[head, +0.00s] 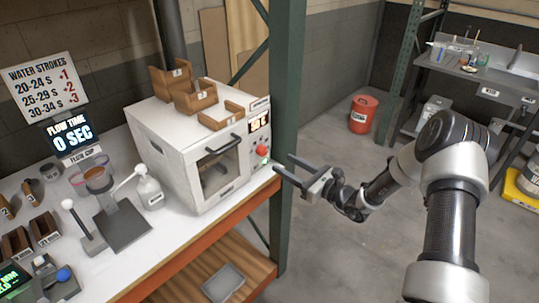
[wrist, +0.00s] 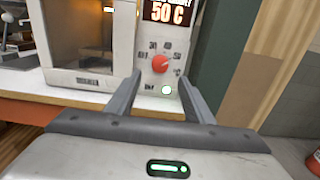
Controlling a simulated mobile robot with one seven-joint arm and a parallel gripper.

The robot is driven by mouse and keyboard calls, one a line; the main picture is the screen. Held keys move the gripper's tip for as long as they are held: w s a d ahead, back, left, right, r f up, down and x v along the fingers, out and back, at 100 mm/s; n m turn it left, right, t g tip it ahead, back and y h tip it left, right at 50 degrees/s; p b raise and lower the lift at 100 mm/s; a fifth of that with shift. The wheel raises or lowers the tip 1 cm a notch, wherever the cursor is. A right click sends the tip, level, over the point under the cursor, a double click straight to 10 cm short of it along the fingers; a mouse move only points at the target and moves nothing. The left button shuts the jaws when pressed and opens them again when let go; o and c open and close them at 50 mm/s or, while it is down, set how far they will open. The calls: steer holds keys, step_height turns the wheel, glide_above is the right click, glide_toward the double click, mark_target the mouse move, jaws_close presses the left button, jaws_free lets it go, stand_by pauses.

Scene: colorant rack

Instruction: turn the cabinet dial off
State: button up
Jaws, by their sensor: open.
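The white cabinet (head: 168,150) stands on the bench with a windowed door and a handle. Its red dial (head: 262,150) is on the right side of the front, under a display. In the wrist view the red dial (wrist: 160,64) sits among small dark markings, and the display above it reads 50 C. A pale green round light or button (wrist: 166,90) is below the dial. My gripper (head: 285,166) is open and empty, to the right of the cabinet front. In the wrist view its two fingers (wrist: 158,84) point toward the panel, apart from the dial.
A green rack post (head: 286,110) rises just right of the cabinet. Brown wooden holders (head: 192,97) sit on top of it. The bench (head: 150,238) to the left carries a flow cup stand, a bottle and signs. Open floor lies to the right, with a red bucket (head: 362,113).

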mark_target(265, 153)
steer(key=x, duration=0.8)
steer(key=shift+w+a, duration=0.1)
steer(key=shift+c, duration=0.2)
steer(key=c, duration=1)
